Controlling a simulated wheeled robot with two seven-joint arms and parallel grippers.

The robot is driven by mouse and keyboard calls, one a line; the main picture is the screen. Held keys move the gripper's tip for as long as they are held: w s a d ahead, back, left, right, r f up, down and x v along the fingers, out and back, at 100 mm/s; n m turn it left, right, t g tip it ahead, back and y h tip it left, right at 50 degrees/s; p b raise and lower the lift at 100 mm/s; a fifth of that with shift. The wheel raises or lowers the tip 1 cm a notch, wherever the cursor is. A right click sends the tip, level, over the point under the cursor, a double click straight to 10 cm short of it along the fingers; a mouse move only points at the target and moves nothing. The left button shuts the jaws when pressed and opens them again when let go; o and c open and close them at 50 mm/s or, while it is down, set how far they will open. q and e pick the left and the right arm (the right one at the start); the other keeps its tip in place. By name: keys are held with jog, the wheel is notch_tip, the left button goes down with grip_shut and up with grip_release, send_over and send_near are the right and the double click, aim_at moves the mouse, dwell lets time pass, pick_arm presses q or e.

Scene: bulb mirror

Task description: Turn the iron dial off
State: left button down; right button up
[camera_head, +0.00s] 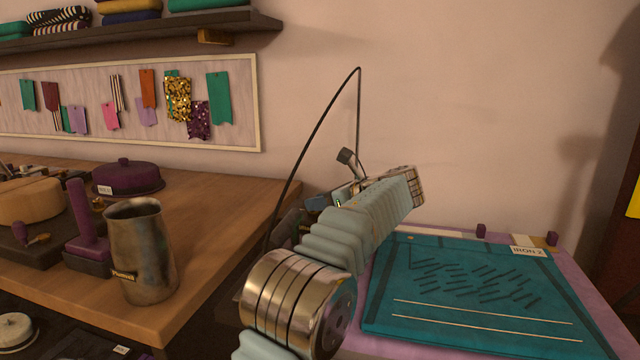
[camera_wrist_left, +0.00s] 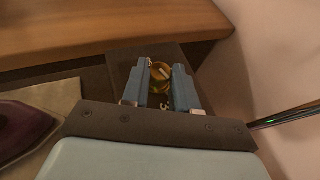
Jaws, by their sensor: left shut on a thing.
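The iron dial (camera_wrist_left: 160,76) is a small round brass-coloured knob with a pale mark on a dark box (camera_wrist_left: 122,62), seen in the left wrist view. My left gripper (camera_wrist_left: 162,68) has its two blue fingers on either side of the dial and is shut on it. A purple iron (camera_wrist_left: 22,132) shows in part at the left edge of the left wrist view. In the head view my left arm hides the dial, and its fingertips cannot be made out there. My right gripper is in neither view.
A wooden table (camera_head: 225,215) with a metal pitcher (camera_head: 140,250) and a purple lidded dish (camera_head: 128,178) stands at the left. A teal board (camera_head: 450,325) lies at the right. A thin dark cable arches beside my arm. The wall is close behind.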

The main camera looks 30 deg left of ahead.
pick_arm(q)
jog(key=shift+w+f+n+g, duration=0.1)
jog(key=shift+f+n+g, duration=0.05)
jog(key=shift+n+g, duration=0.4)
jog(key=shift+w+f+n+g, duration=0.15)
jog(key=shift+n+g, duration=0.2)
jog(key=shift+g, duration=0.3)
jog(key=shift+s+d, duration=0.1)
jog(key=shift+s, duration=0.05)
jog(key=c, duration=0.9)
grip_release()
jog(key=shift+o, duration=0.2)
jog(key=shift+r, duration=0.15)
